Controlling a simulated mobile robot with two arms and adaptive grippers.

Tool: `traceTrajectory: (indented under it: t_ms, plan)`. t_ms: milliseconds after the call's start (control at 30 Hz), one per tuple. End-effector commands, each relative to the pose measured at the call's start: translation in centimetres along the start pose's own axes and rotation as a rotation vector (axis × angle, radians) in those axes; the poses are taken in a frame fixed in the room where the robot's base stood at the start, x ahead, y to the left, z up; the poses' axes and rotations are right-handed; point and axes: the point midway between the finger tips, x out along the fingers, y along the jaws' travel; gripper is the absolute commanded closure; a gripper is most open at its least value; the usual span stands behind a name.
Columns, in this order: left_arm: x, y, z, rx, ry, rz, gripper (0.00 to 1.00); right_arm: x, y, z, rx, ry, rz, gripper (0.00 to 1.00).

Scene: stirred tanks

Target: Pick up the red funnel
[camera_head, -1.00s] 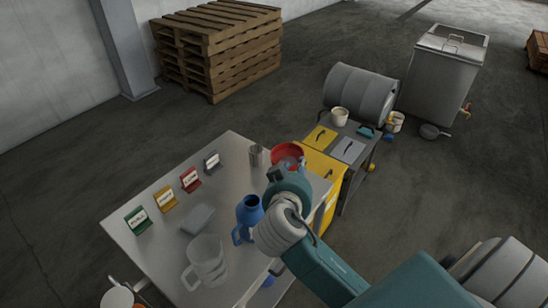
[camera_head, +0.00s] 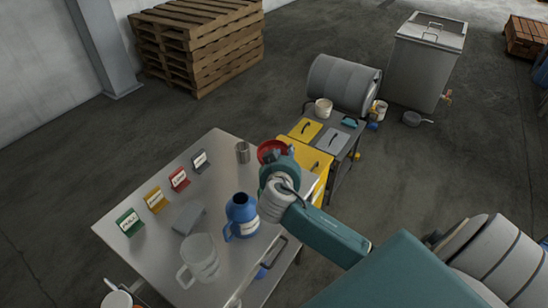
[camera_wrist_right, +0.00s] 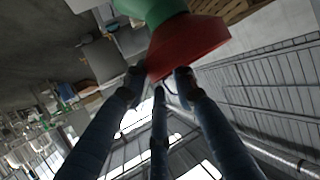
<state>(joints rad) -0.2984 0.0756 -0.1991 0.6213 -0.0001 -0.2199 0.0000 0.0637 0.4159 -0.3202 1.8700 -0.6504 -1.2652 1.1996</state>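The red funnel (camera_head: 271,149) shows in the head view just behind my right gripper, by the back right corner of the metal table (camera_head: 225,160). The gripper and wrist hide part of it. In the right wrist view the wide red funnel (camera_wrist_right: 192,45) lies at the fingertips of my right gripper (camera_wrist_right: 158,82), tilted in the picture. The dark fingers are spread apart, with the funnel's lower edge between the two outer tips. I cannot tell whether they touch it. My right gripper (camera_head: 275,163) is mostly hidden by its own wrist in the head view. My left gripper is out of view.
A blue jug (camera_head: 241,213), a clear pitcher (camera_head: 201,258), a metal cup (camera_head: 243,152) and a grey block (camera_head: 188,217) stand on the table. Small coloured signs line its left side. A yellow cabinet (camera_head: 306,158) stands close beyond the funnel.

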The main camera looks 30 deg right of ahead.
Motion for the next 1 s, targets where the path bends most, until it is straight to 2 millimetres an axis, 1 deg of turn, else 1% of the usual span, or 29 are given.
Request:
traceTrajectory:
  t_ms: [33,133,167,533,667,833,1000]
  plan:
    - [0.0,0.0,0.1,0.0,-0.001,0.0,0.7,0.0,0.0,0.0,0.0,0.0,0.0,0.79]
    - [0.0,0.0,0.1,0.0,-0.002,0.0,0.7,0.0,0.0,0.0,0.0,0.0,0.0,0.99]
    - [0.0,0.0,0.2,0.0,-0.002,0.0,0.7,0.0,0.0,0.0,-0.001,0.0,0.0,1.0]
    - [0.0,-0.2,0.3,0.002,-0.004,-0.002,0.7,-0.1,0.0,0.0,0.0,0.0,0.0,1.0]
    - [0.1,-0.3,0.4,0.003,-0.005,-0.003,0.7,-0.2,-0.1,-0.3,0.0,0.001,-0.001,1.0]
    - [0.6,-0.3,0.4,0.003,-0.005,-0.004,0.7,-0.9,-0.2,-1.7,0.004,0.002,-0.001,1.0]
    - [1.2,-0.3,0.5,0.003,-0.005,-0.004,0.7,-2.1,-0.4,-4.0,0.006,0.003,-0.002,1.0]
